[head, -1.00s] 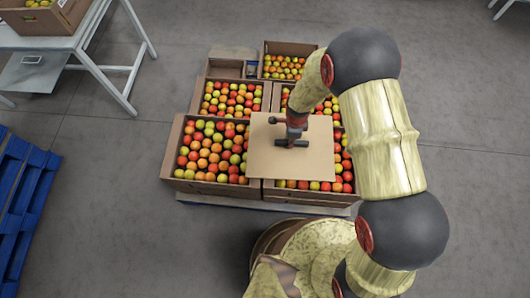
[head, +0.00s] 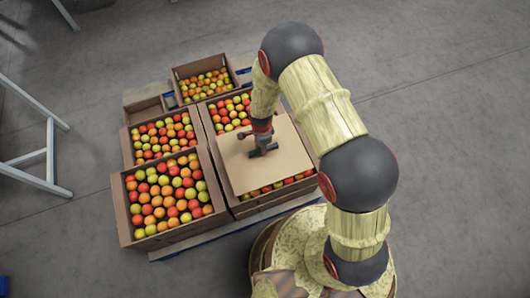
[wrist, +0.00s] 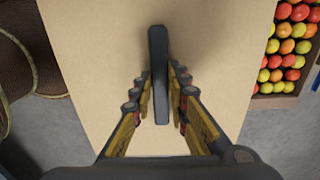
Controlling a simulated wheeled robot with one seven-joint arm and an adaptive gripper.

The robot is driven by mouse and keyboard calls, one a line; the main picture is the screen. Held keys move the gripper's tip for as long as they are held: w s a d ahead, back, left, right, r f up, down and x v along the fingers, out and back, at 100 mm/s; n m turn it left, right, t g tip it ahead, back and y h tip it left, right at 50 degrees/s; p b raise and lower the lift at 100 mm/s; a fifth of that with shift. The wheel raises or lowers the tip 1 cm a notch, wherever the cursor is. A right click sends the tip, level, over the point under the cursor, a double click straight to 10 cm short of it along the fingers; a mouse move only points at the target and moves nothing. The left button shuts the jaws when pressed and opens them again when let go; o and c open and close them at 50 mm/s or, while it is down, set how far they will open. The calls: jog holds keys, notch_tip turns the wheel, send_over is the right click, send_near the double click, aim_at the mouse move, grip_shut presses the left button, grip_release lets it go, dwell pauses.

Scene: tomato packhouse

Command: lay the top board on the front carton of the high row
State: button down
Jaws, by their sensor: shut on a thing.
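The top board (head: 290,145) is a flat tan sheet with a dark upright bar on its middle. My gripper (head: 262,145) is shut on that bar, which shows between the fingers (wrist: 160,95) in the wrist view. The board is level or nearly so over the front right carton (head: 270,200) and covers most of it. A strip of tomatoes shows along the carton's near edge. Whether the board touches the rim or hovers above it I cannot tell. The right row looks taller than the left.
The front left carton (head: 122,210) is open and full of tomatoes, with another open carton (head: 127,150) behind it. An open carton (head: 177,85) stands at the far end. A white table frame (head: 48,155) is at left. Grey floor is clear on the right.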

jog(key=shift+w+d+f, duration=0.3)
jog(key=shift+d+f, duration=0.25)
jog(key=shift+f, duration=0.2)
jog(key=shift+w+d+f+b, duration=0.1)
jog(key=shift+d+f+b, duration=0.1)
jog(key=shift+f+b, duration=1.2)
jog(key=shift+f, duration=0.35)
jog(key=shift+f, duration=0.15)
jog(key=c, duration=1.8)
grip_release()
jog(key=shift+c, duration=0.2)
jog(key=shift+o, duration=0.5)
